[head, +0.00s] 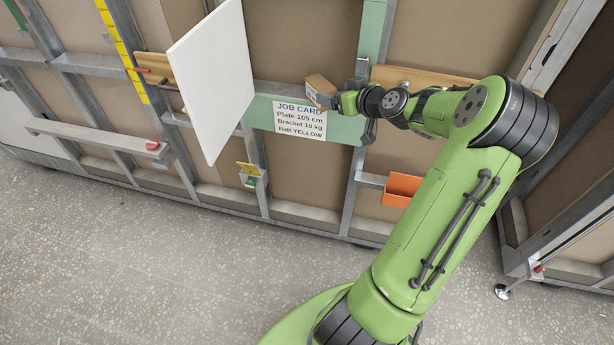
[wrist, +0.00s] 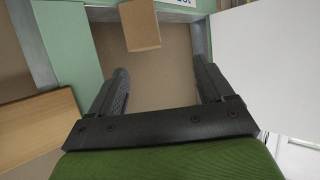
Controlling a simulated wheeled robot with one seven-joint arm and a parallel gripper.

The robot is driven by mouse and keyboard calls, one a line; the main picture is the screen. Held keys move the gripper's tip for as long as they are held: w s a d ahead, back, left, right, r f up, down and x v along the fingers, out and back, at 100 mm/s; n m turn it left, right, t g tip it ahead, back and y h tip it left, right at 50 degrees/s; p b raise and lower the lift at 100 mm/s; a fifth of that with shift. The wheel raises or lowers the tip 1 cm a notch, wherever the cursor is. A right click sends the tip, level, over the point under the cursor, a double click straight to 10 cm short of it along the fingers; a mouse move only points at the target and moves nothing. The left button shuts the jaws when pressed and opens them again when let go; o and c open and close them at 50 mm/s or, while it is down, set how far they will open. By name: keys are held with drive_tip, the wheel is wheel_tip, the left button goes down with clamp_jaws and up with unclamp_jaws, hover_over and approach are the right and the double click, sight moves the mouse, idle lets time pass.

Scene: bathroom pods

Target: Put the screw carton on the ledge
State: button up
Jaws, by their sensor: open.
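The screw carton, a small brown box (head: 320,86), is at the green cross panel just above the job card in the head view. In the wrist view the carton (wrist: 140,26) shows beyond the fingertips, nearer the left finger. My gripper (head: 348,98) is beside the carton, to its right in the head view. In the wrist view my gripper (wrist: 162,72) is open, with nothing between its fingers. What the carton rests on is hidden. A wooden ledge (head: 430,77) runs to the right behind my arm; its wood also shows in the wrist view (wrist: 40,122).
A white panel (head: 214,80) stands out to the left of the carton. The job card (head: 299,118) is on the green panel. An orange bin (head: 402,189) is below my arm. A grey shelf (head: 90,136) with a red end is at left. The floor is clear.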

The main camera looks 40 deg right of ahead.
drive_tip(key=s+a+r+n+g+y, duration=0.1)
drive_tip(key=s+a+n+g, duration=0.15)
drive_tip(key=a, duration=0.85)
drive_tip(key=s+a+r+n+g, duration=0.15)
drive_tip(key=a+g, duration=0.25)
drive_tip(key=a, duration=0.8)
drive_tip(key=s+a+m, duration=0.1)
drive_tip(key=s+a, duration=0.2)
drive_tip(key=s, duration=0.4)
drive_tip(key=s+a+r+m+g, duration=0.1)
drive_tip(key=s+a, duration=0.2)
drive_tip(key=s, duration=0.4)
drive_tip(key=s+a+m, duration=0.1)
drive_tip(key=s+a, duration=0.1)
drive_tip(key=s, duration=0.5)
drive_tip(key=shift+s+a+r, duration=0.35)
drive_tip(key=shift+a+r, duration=0.05)
